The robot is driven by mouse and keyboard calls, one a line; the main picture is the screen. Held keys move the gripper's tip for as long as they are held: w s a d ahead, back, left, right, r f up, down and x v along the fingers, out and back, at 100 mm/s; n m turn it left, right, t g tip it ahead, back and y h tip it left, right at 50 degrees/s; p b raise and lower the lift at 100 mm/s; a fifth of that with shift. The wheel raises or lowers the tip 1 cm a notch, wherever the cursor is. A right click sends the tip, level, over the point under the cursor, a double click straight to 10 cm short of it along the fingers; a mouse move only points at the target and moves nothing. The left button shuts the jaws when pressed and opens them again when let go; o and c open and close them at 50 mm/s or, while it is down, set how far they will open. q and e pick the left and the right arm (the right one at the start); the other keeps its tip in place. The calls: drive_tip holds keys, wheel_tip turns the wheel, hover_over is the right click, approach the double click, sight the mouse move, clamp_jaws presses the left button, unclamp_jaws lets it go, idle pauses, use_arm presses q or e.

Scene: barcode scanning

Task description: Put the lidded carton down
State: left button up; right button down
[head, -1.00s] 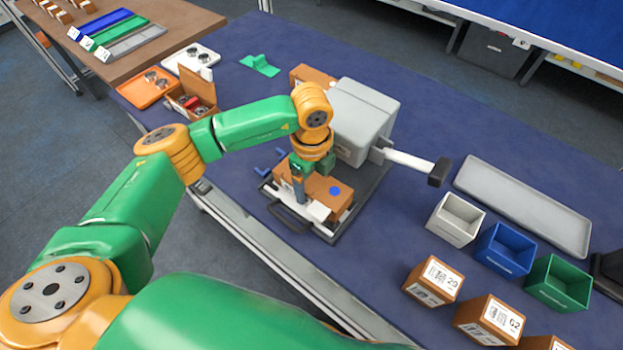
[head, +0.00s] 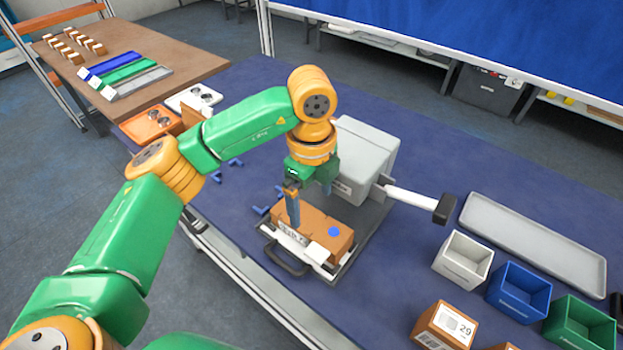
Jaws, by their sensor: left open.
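A brown carton (head: 318,234) with a blue dot on top and a white label on its near side lies on the flat grey plate (head: 362,246) of a fixture on the bench. I cannot tell whether either finger touches the carton. My right gripper is out of view.
A grey box with a black-tipped arm (head: 420,204) stands behind the plate. White (head: 463,259), blue (head: 519,292) and green (head: 578,324) bins and a long grey tray (head: 530,243) are at right. A labelled carton (head: 444,327) stands in front.

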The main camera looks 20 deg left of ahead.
use_arm(q)
wheel_tip(320, 180, up, 7)
drive_tip(key=b, duration=0.1)
approach(311, 221)
drive_tip(key=shift+a+f, duration=0.25)
drive_tip(key=shift+a, duration=0.1)
drive_tip(key=f+p, duration=0.1)
drive_tip(key=f, duration=0.1)
drive_tip(key=f+p, duration=0.1)
drive_tip(key=f, duration=0.2)
drive_tip(key=f+p, duration=0.2)
drive_tip(key=f, duration=0.1)
drive_tip(key=shift+s+d+f, duration=0.15)
drive_tip(key=shift+d+f, duration=0.05)
drive_tip(key=shift+d, duration=0.1)
wheel_tip(311, 221, down, 3)
drive_tip(key=shift+r, duration=0.1)
drive_tip(key=c, duration=1.4)
